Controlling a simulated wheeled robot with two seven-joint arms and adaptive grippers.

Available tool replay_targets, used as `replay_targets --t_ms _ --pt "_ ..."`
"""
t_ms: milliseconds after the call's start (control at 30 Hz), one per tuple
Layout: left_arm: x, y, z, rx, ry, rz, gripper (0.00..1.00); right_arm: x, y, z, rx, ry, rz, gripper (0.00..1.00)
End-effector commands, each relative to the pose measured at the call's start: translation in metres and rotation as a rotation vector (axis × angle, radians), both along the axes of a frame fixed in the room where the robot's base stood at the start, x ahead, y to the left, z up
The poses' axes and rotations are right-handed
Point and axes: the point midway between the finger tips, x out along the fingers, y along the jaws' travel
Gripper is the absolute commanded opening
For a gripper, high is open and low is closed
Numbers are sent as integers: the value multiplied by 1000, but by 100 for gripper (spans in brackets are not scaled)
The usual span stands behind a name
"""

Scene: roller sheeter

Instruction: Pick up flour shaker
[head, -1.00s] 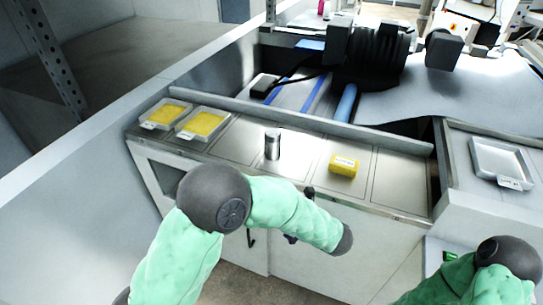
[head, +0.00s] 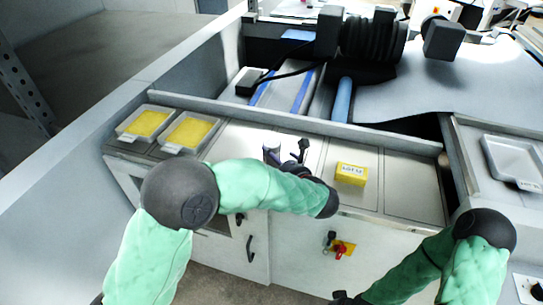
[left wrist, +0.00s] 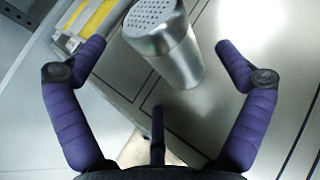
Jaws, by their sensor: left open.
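The flour shaker (left wrist: 165,42) is a shiny metal cylinder with a perforated top, standing on the steel counter in the left wrist view. My left gripper (head: 286,152) is open and reaches over the counter from the front. In the left wrist view the shaker lies between its two spread purple fingers (left wrist: 160,52), toward their tips, with a gap on each side. In the head view the left gripper and arm largely hide the shaker. My right arm comes in at the lower right; only a dark piece of its end shows at the bottom edge.
Two trays of yellow contents (head: 146,123) (head: 190,132) stand at the counter's left. A yellow labelled block (head: 351,174) sits right of my left gripper. An empty pale tray (head: 515,160) is at the far right. A low ledge runs behind the counter, before the machine.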

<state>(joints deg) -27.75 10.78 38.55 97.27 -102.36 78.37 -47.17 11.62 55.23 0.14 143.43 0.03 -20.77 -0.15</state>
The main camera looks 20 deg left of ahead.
Motion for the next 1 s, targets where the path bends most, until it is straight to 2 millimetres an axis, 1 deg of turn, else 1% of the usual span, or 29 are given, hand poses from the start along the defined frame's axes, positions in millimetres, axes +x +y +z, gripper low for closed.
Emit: replay_targets --t_ms 167,300,400,500,667,700,767,800,867,900,933,1000 --pt "9 9 -5 -3 0 4 100 0 0 -7 0 0 0 40" --pt "23 23 -10 -2 0 5 100 0 0 -17 0 0 0 40" --pt "32 32 -13 -3 0 4 100 0 0 -21 0 0 0 40" --pt "36 35 -13 0 0 1 100 0 0 -22 0 0 0 40" --pt "36 35 -12 -2 0 -1 100 0 0 -21 0 0 0 40" --pt "36 35 -12 -1 0 0 97 0 0 -20 0 0 0 40" --pt "36 35 -12 -1 0 0 80 0 0 -21 0 -1 0 40" --pt "36 35 -12 -1 0 0 69 0 0 -21 0 -1 0 40" --pt "36 35 -12 -1 0 0 52 0 0 -21 0 -1 0 40" --pt "36 35 -13 -1 0 0 41 0 0 -21 0 0 0 40" --pt "36 35 -13 -1 0 0 38 0 0 -21 0 0 0 40" --pt "36 35 -12 -1 -1 1 38 0 0 -21 0 0 0 40"
